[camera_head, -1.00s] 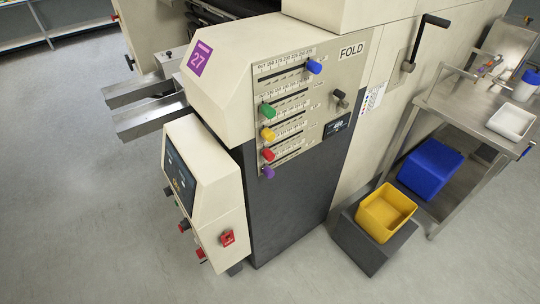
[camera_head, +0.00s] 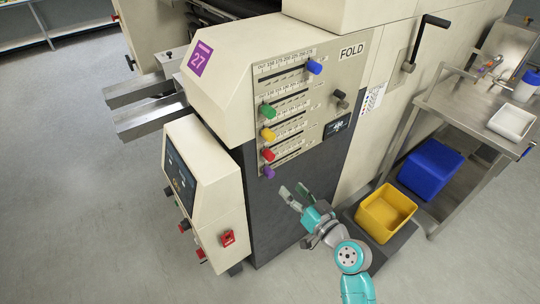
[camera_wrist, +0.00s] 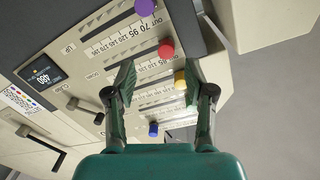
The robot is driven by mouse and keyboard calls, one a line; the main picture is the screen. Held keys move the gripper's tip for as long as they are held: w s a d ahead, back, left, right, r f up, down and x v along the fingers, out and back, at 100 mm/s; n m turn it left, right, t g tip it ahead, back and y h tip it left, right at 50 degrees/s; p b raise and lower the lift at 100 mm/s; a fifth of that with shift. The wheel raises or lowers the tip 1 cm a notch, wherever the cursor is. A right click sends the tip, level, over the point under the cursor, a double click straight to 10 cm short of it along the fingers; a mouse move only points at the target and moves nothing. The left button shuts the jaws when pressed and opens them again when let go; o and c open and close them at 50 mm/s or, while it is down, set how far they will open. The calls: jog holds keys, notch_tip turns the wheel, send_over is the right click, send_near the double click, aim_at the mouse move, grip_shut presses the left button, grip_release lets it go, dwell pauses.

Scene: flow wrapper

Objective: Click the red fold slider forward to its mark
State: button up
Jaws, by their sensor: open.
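The red fold slider (camera_head: 268,155) is a round red knob near the left end of its slot on the FOLD panel, below the yellow knob (camera_head: 268,134) and above the purple knob (camera_head: 269,172). In the wrist view the red knob (camera_wrist: 166,48) shows ahead of my gripper, between and beyond the fingers, with a number scale beside it. My gripper (camera_head: 292,193) is open and empty, below and to the right of the red knob, apart from the panel. Its two spread fingers also show in the wrist view (camera_wrist: 158,88). I cannot make out the slider's mark.
Green (camera_head: 267,111) and blue (camera_head: 314,67) knobs sit higher on the panel. A yellow bin (camera_head: 386,212) and a steel cart (camera_head: 470,110) stand to the right.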

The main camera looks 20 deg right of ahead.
aim_at(273, 157)
jog(key=shift+n+y, duration=0.4)
jog(key=shift+y, duration=0.1)
jog(key=w+a+r, duration=0.1)
jog(key=w, duration=0.3)
jog(key=w+a+r, duration=0.1)
jog(key=w, duration=0.3)
jog(key=w+a+r, duration=0.1)
jog(key=w, duration=0.4)
grip_shut()
jog(key=shift+d, duration=0.15)
